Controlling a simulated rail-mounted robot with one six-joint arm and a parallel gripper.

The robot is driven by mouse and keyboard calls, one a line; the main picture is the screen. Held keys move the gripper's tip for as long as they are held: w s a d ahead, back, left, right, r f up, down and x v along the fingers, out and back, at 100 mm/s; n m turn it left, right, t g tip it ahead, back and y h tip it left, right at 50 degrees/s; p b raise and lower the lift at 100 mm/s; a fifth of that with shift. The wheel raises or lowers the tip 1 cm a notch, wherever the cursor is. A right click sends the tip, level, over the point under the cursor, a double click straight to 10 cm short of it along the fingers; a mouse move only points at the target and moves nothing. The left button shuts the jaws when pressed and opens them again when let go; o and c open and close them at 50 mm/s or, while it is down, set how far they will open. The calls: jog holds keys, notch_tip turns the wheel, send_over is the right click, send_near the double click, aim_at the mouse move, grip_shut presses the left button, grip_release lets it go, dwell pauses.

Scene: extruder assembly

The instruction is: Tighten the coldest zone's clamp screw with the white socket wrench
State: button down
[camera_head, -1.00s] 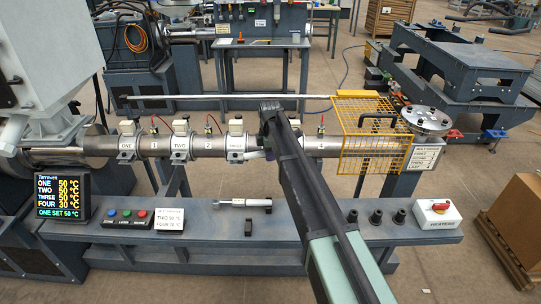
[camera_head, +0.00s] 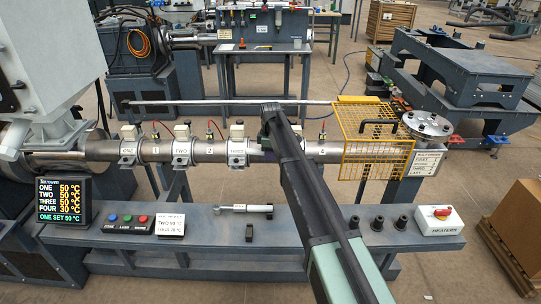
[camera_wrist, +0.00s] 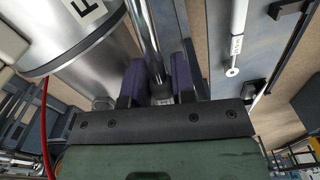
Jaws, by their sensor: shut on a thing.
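A white-handled tool (camera_head: 246,208) lies on the bench left of my arm. It also shows in the wrist view (camera_wrist: 238,35), with a small label on it. My gripper (camera_wrist: 158,75) has purple fingers, shut on a shiny metal shaft (camera_wrist: 148,30). I cannot tell what the shaft belongs to. In the head view my arm hides most of the gripper, beside the barrel (camera_head: 211,151) right of the clamp marked THREE (camera_head: 237,165). In the wrist view a label starting with F (camera_wrist: 88,8) is on the barrel at left.
A yellow mesh guard (camera_head: 372,150) surrounds the barrel's right end, beside a round flange (camera_head: 427,124). Dark sockets (camera_head: 377,223) stand on the bench right of my arm, with a heater switch box (camera_head: 438,219). A red cable (camera_wrist: 45,120) hangs near my gripper.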

jog(key=shift+s+n, duration=0.3)
jog(key=shift+n, duration=0.1)
jog(key=shift+r, duration=0.1)
jog(key=shift+a+r+p, duration=0.1)
jog(key=shift+r+p, duration=0.45)
jog(key=shift+p, duration=0.1)
dwell(0.5)
jog(key=shift+r+p, duration=0.5)
notch_tip(320, 180, up, 5)
jog(key=p, duration=0.5)
jog(key=shift+r, duration=0.15)
jog(key=shift+f, duration=0.2)
